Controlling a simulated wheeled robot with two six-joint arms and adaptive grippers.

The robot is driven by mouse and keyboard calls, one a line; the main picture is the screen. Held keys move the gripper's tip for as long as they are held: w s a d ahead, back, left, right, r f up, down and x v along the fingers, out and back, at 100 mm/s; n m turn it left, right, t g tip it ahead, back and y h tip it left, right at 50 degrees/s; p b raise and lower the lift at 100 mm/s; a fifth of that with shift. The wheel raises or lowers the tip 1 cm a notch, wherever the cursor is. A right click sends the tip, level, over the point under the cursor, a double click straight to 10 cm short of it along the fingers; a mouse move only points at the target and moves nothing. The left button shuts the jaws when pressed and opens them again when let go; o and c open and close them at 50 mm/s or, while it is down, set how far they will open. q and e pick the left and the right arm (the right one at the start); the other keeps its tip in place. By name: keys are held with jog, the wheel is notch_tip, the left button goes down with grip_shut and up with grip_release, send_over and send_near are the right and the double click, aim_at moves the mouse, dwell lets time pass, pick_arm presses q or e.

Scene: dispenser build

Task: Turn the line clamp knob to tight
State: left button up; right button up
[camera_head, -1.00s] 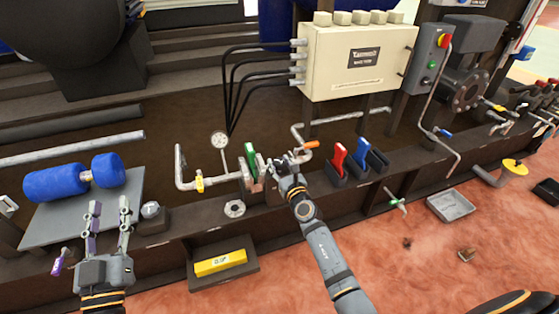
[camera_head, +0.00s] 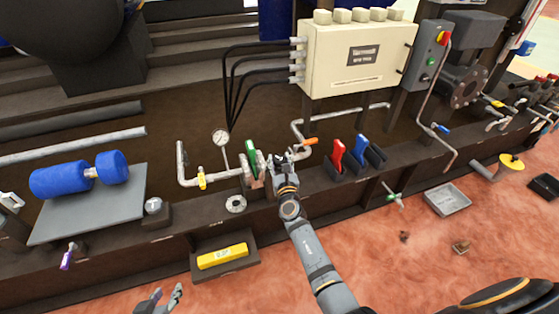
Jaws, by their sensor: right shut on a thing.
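My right gripper (camera_head: 279,163) is at the pipe clamp (camera_head: 253,174), on its right side. It is shut on what appears to be the line clamp knob, which the fingers hide. I cannot read the knob's turn angle. The clamp sits in the pipe line, with a green plate (camera_head: 251,157) standing upright in it. My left gripper (camera_head: 165,299) shows only its fingertips at the bottom edge. They are apart and empty, away from the clamp.
A gauge (camera_head: 220,138) and a yellow valve handle (camera_head: 201,180) are left of the clamp. An orange handle (camera_head: 310,141) and red (camera_head: 337,155) and blue (camera_head: 361,150) tools in holders are to its right. A yellow block (camera_head: 222,256) lies in a tray below.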

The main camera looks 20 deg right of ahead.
pick_arm(q)
jog(key=shift+s+f+g, duration=0.3)
jog(key=shift+s+f, duration=0.05)
pick_arm(e)
jog(key=o, duration=1.2)
jog(key=shift+c, duration=0.2)
jog(key=shift+s, duration=0.2)
jog(key=s+a, duration=0.1)
jog(key=s, duration=0.6)
